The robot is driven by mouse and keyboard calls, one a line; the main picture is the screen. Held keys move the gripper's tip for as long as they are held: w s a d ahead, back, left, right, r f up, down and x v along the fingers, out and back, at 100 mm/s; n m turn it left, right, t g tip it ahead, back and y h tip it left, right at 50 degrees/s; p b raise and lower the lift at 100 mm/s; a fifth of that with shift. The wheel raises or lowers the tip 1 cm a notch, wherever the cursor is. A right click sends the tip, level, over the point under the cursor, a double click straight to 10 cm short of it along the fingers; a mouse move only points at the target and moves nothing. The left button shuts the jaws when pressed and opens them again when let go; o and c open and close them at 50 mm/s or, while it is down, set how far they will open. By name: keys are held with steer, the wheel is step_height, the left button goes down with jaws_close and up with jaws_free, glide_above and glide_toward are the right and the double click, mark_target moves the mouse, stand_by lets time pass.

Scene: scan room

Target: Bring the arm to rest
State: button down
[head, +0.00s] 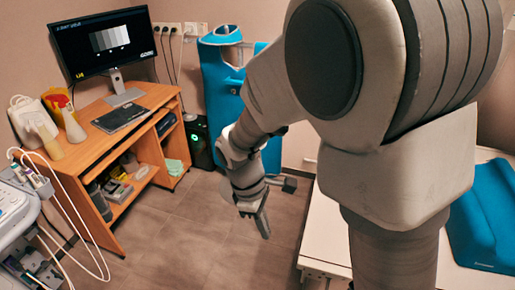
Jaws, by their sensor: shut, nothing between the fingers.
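My arm fills the middle and right of the head view. It reaches away from the camera and bends down at the wrist. My gripper (262,222) hangs over the tiled floor, pointing down, with its fingers shut and nothing between them. It is apart from the desk and from the white table. My arm's large upper links hide part of the room behind them.
A wooden desk (150,98) with a monitor (103,42) stands at the left. A medical cart (15,205) with cables is at the left edge. A white table (318,235) with a blue pad (485,222) is at the right. The floor (190,235) between is clear.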

steer(key=s+d+r+m+t+y, duration=0.1)
steer(key=s+d+r+m+t, duration=0.1)
steer(key=r, duration=0.4)
steer(key=s+d+r+m+t, duration=0.2)
steer(key=s+d+r+m, duration=0.2)
steer(key=d+r+m, duration=0.1)
steer(key=s+d+r+m+t+y, duration=0.1)
steer(key=s+d+r+m+t, duration=0.1)
steer(key=r+m, duration=0.5)
steer(key=shift+s+d+r+t+y, duration=0.25)
steer(key=shift+s+d+t+y, duration=0.05)
steer(key=shift+s+d, duration=0.55)
steer(key=shift+d, duration=0.2)
